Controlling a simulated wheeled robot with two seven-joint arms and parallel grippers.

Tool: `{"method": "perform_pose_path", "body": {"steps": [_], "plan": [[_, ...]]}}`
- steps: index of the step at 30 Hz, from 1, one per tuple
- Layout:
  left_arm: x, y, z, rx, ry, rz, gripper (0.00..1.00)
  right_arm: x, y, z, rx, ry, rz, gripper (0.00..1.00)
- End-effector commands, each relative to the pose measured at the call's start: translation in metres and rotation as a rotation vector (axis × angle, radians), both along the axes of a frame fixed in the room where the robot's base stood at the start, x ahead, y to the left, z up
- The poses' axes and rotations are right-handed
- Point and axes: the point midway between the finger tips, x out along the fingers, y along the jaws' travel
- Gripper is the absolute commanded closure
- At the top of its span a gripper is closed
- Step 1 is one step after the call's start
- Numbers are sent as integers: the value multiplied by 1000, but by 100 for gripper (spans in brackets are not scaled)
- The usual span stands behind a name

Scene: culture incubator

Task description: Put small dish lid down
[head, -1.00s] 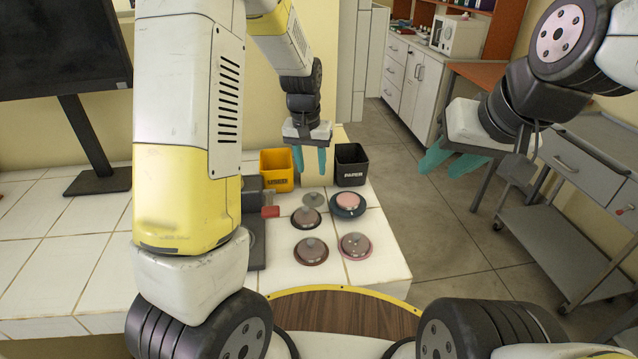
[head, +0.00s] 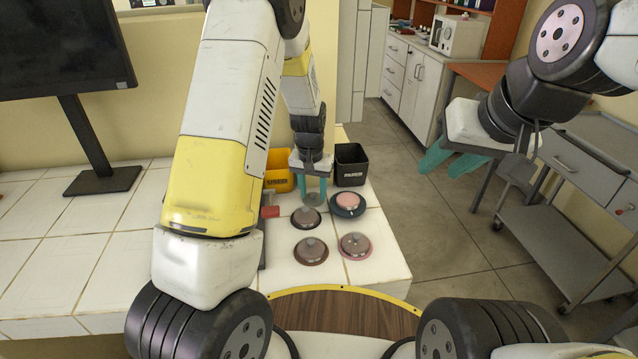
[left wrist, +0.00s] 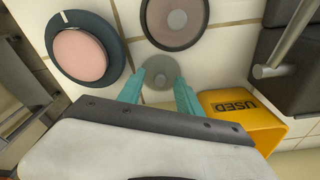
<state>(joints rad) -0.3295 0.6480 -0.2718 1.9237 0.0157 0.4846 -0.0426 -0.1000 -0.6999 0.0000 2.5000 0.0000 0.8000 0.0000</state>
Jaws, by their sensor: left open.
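The small dish lid (head: 313,199), a pale grey disc with a knob, lies on the white tiles behind the dishes. It also shows in the left wrist view (left wrist: 162,75), just beyond the fingertips. My left gripper (head: 312,198) is open and points down at the lid, with a teal finger to either side. I cannot tell whether the fingers touch it. A dark blue dish with a pink round inside (head: 347,203) stands to the right of the lid. My right gripper (head: 450,164) is open and empty, over the floor at the right.
Several brownish lidded dishes stand in front, one close by (head: 306,219). A yellow USED bin (head: 278,170) and a black PAPER bin (head: 351,166) stand behind. A dark device with a red part (head: 270,212) is at the left.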

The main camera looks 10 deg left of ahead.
Motion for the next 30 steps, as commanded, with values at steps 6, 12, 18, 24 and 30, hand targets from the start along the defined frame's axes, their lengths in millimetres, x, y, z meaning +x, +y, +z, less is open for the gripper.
{"method": "perform_pose_path", "body": {"steps": [6,12,18,24,30], "plan": [[0,0,0,0,0,0,82,0,0,0,0,0,0,64],[0,0,0,0,0,0,100,0,0,0,0,0,0,64],[0,0,0,0,0,0,100,0,0,0,0,0,0,64],[1,0,15,0,-4,-1,100,0,0,0,0,0,0,64],[1,-1,56,-2,-6,-1,100,0,0,0,0,0,0,64]]}}
